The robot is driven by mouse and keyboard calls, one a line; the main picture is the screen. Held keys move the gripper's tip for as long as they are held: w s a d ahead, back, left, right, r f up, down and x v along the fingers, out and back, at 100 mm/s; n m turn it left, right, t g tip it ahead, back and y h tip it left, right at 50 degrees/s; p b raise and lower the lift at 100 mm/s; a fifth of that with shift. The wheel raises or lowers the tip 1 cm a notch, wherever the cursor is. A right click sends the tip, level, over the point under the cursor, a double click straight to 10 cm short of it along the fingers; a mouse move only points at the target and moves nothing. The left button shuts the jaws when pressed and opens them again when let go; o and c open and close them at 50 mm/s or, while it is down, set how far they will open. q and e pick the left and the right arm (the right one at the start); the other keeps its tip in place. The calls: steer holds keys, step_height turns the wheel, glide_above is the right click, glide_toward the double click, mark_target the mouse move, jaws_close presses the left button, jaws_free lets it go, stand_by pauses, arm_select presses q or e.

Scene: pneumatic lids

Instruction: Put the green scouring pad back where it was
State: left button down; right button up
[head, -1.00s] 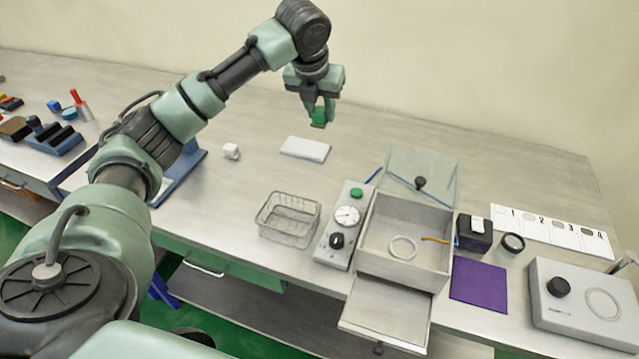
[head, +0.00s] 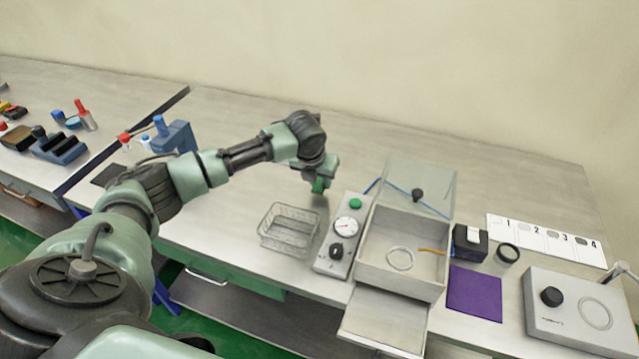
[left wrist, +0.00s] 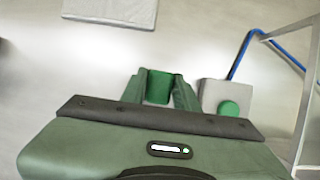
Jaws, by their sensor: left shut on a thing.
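My left gripper (head: 319,190) is shut on the green scouring pad (head: 318,184), behind the wire basket and the gauge box in the head view. In the left wrist view the pad (left wrist: 159,87) sits between the two fingers (left wrist: 160,92). The pad appears to be above the table, though its exact height is hard to tell. The wire basket (head: 289,231) looks empty. My right gripper is not in view.
The gauge box (head: 338,245) with a green button stands close to my left gripper. Beside it is a box (head: 404,270) with its clear lid raised and a ring inside. A white slab (left wrist: 110,10) lies on the table. The back of the table (head: 450,150) is clear.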

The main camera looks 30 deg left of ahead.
arm_select(q)
steer(key=shift+f, duration=1.05)
steer(key=c, duration=1.1)
jaws_free()
steer(key=shift+f, duration=0.1)
steer(key=shift+o, duration=0.2)
steer(key=b+v, duration=0.1)
steer(key=v, duration=1.1)
